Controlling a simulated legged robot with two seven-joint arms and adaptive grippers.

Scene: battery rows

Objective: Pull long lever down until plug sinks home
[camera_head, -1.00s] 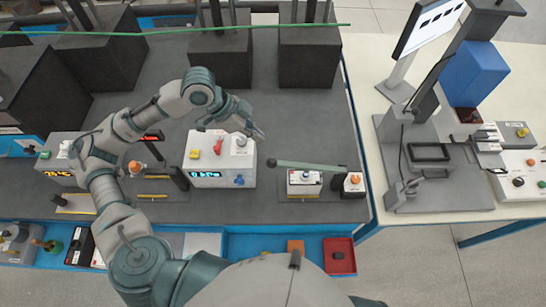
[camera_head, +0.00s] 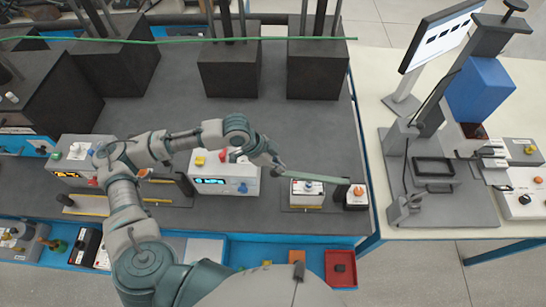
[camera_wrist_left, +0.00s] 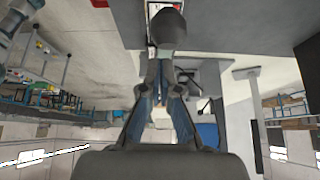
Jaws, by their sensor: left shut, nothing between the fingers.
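The long grey-green lever (camera_head: 318,175) extends left from a dark post beside a small white block (camera_head: 306,188) in the head view. The block has a blue and red part on its top, partly under the lever; I cannot tell how deep any plug sits. My left gripper (camera_head: 279,167) is at the lever's free left end, shut and empty; I cannot tell whether it touches. In the left wrist view, my fingers (camera_wrist_left: 162,62) are closed together, and a dark rounded end (camera_wrist_left: 167,28), probably the lever's, shows just past the tips. My right gripper is not in view.
A white box with a display (camera_head: 225,180) stands left of the lever. A small block with an orange button (camera_head: 356,195) is right of it. A red tray (camera_head: 340,268) lies near the front edge. Black blocks (camera_head: 318,70) stand behind; the mat between is clear.

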